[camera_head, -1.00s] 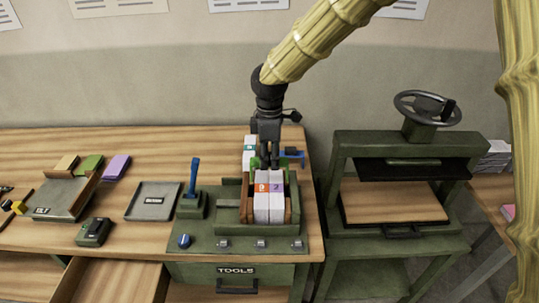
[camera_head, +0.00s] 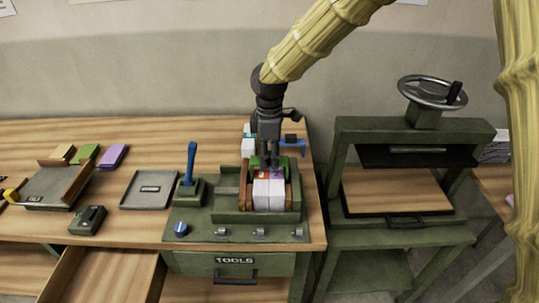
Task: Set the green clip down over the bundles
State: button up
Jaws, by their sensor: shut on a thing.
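The white paper bundles (camera_head: 268,197), with orange and purple labels, stand side by side in the green jig (camera_head: 230,217) between brown side walls. The green clip (camera_head: 254,162) is at the back part of the bundles, directly under my gripper (camera_head: 268,165). My gripper points down and is shut on the clip. The fingers partly hide the clip and the labels. I cannot tell whether the clip touches the bundles.
A blue-handled lever (camera_head: 191,165) stands left of the jig, beside a grey tray (camera_head: 149,190). A white block (camera_head: 248,146) and a blue item (camera_head: 293,140) are behind the jig. A green press (camera_head: 343,125) stands at right. An open drawer (camera_head: 105,275) juts out at lower left.

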jog(key=shift+f+b, duration=0.4)
jog(key=shift+f, duration=1.8)
jog(key=shift+f, duration=0.2)
jog(key=o, duration=1.1)
jog(key=shift+r, duration=0.1)
